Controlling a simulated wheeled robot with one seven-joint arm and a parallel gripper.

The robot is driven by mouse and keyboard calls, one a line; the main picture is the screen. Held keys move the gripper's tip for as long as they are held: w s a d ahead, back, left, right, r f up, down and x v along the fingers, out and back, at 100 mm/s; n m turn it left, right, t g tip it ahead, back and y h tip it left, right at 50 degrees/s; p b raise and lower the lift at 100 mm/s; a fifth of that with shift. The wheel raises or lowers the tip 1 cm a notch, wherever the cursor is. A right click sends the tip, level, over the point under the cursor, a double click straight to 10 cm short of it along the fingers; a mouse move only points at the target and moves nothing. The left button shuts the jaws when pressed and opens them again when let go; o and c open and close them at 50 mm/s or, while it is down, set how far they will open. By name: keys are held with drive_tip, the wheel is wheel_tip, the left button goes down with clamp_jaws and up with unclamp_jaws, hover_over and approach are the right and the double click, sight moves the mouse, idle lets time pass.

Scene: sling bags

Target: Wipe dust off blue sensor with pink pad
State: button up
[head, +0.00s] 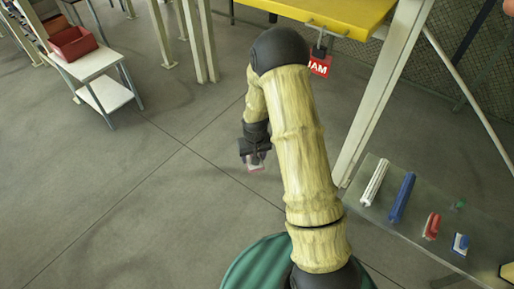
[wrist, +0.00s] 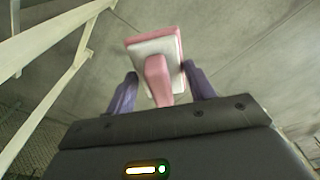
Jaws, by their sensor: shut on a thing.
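My gripper (head: 254,155) hangs over open floor, left of my forearm. In the wrist view my gripper (wrist: 160,74) has its two purple fingers on either side of a pink pad's handle. The pink pad (wrist: 157,79) has a pink handle, a whitish plate and a pink edge; it points away from the wrist. In the head view the pad (head: 256,168) is small and blurred below the fingers. I cannot make out a blue sensor for certain in either view, nor any dust.
A yellow-topped frame (head: 350,14) with a red sign (head: 320,65) stands ahead. A grey low table (head: 400,232) at right bears a white bar (head: 375,182), blue bar (head: 402,198), red-and-white block (head: 432,226) and blue-and-white block (head: 461,244). A white stand (head: 92,66) holds a red bin (head: 73,43).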

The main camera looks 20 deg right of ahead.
wheel_tip(320, 180, down, 10)
drive_tip(key=b, duration=0.9)
drive_tip(key=shift+f+b, duration=0.25)
drive_tip(key=shift+b, duration=0.05)
